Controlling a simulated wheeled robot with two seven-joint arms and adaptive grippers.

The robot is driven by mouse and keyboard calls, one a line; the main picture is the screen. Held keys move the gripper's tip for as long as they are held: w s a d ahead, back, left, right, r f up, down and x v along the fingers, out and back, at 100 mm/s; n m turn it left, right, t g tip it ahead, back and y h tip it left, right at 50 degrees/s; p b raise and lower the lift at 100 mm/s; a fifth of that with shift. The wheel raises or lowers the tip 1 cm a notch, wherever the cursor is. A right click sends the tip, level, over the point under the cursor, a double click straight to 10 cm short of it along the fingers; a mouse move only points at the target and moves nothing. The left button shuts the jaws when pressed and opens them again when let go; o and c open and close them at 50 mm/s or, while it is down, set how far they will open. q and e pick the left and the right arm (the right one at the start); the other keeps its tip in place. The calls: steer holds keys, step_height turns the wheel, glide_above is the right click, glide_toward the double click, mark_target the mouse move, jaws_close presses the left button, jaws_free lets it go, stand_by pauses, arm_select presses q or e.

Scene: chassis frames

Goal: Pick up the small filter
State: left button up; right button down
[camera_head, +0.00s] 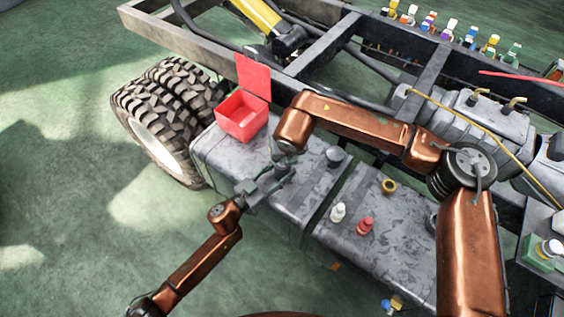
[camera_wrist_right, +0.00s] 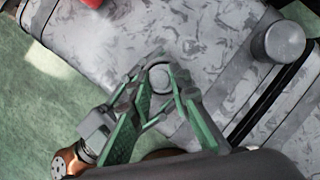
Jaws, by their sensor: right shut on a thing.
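My right arm reaches in from the right in the head view, and its gripper (camera_head: 286,165) points down over the grey tank (camera_head: 225,158). In the right wrist view the green fingers of my right gripper (camera_wrist_right: 160,88) close around a small grey round part (camera_wrist_right: 160,76), seen end-on, which fits the small filter. The fingers hide part of it, and I cannot tell whether it touches the tank. My left gripper (camera_head: 270,188) is close beside the right one, over the tank's front edge. Its fingers overlap the right gripper, so its opening is unclear.
An open red box (camera_head: 243,120) stands at the tank's far left end, by the wheels (camera_head: 165,110). A white bottle (camera_head: 338,212), a red one (camera_head: 365,225) and a yellow ring (camera_head: 389,186) are on the right tank.

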steer(key=shift+r, duration=0.1)
step_height(320, 180, up, 10)
stand_by(0.4)
arm_select(q)
steer(key=o, duration=1.3)
steer(key=shift+o, duration=0.4)
steer(key=v, duration=1.2)
